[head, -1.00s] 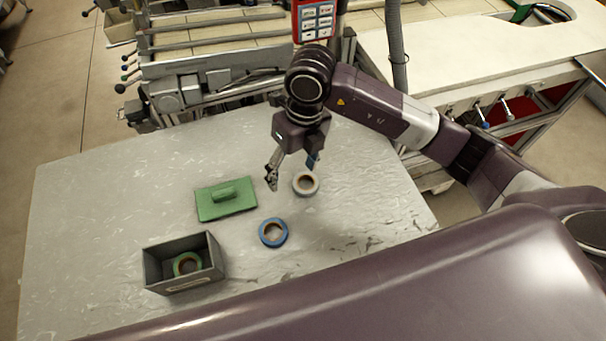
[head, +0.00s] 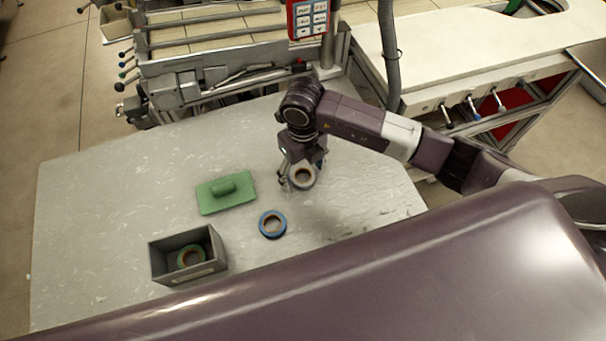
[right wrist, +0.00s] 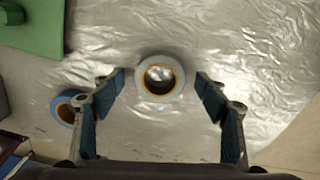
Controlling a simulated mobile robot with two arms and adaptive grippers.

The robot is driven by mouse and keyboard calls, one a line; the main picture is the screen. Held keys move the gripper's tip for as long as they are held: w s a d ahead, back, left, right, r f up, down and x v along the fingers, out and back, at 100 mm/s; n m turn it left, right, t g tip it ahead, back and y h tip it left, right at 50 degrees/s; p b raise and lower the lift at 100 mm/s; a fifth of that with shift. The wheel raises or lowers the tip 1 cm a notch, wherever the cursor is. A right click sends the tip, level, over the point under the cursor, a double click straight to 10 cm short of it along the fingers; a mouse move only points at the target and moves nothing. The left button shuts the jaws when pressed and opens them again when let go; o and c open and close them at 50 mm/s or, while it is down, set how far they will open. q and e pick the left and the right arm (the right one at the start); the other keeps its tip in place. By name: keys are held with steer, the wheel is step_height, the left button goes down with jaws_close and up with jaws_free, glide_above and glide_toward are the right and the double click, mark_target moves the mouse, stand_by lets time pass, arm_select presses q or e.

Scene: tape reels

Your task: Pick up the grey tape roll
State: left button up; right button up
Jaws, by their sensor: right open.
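The grey tape roll (head: 302,177) lies flat on the table in the head view, partly covered by my right gripper (head: 302,176). In the right wrist view the roll (right wrist: 160,77) shows whole, pale grey with a brown inner core. It sits centrally between and slightly beyond the two fingertips of my right gripper (right wrist: 160,76). The jaws are spread wide and empty, with clear gaps on both sides of the roll. My left gripper does not show in either view.
A blue tape roll (head: 272,224) lies nearby on the table (head: 100,210). A green trowel-like block with a handle (head: 226,193) lies to the left. A grey open box (head: 163,271) holds a green tape roll (head: 190,257). The table's left part is clear.

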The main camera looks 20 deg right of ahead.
steer(key=c, duration=1.2)
